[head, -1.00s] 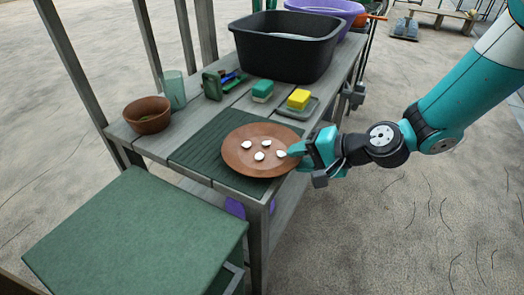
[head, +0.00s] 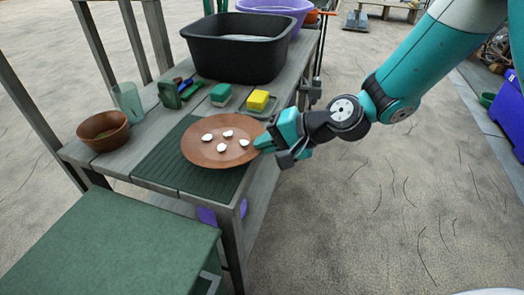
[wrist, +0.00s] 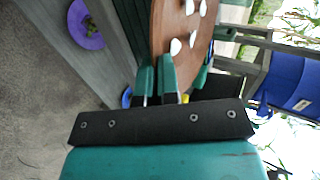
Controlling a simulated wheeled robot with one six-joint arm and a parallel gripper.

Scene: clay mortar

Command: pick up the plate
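The plate (head: 200,155) is a round brown clay dish with several white pieces on it. In the head view it appears a little above the dark green mat (head: 165,165) at the table's front end. My gripper (head: 263,143) is at the plate's right rim, its fingers closed over that edge. In the wrist view the plate (wrist: 203,40) lies beyond my fingers (wrist: 157,75), which are close together with the rim between them. The fingers hide the gripped bit of rim.
A brown bowl (head: 100,137), a clear cup (head: 128,102), a green sponge (head: 221,94) and a yellow sponge (head: 258,99) stand around the mat. A large black basin (head: 240,60) is behind. A green-topped surface (head: 110,250) is in front. Ground on the right is open.

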